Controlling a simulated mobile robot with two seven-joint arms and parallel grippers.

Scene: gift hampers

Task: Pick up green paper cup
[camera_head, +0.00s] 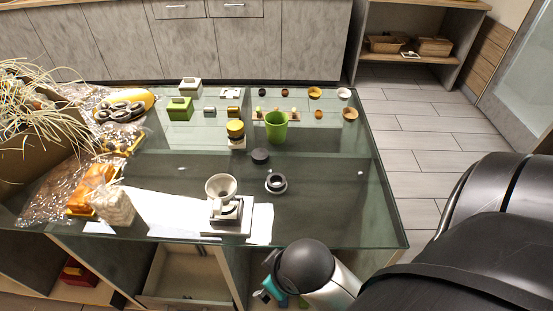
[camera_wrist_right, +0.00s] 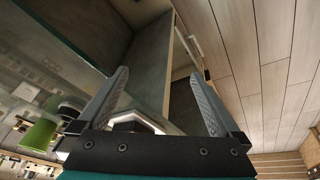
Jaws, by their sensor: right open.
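The green paper cup (camera_head: 276,126) stands upright on the dark glass tabletop, toward the back and right of the middle. It also shows at the left edge of the right wrist view (camera_wrist_right: 39,135), outside the jaws. My right gripper (camera_head: 268,262) is low at the table's front edge, well apart from the cup. In the right wrist view its two fingers (camera_wrist_right: 160,73) are spread, with no object held between them. My left gripper is not in view.
A white grinder-like item (camera_head: 221,188) and a small dark ring on a white base (camera_head: 276,183) stand between my right gripper and the cup. A black disc (camera_head: 260,156) lies near the cup. Small bowls (camera_head: 350,114) are behind right. The right tabletop is mostly clear.

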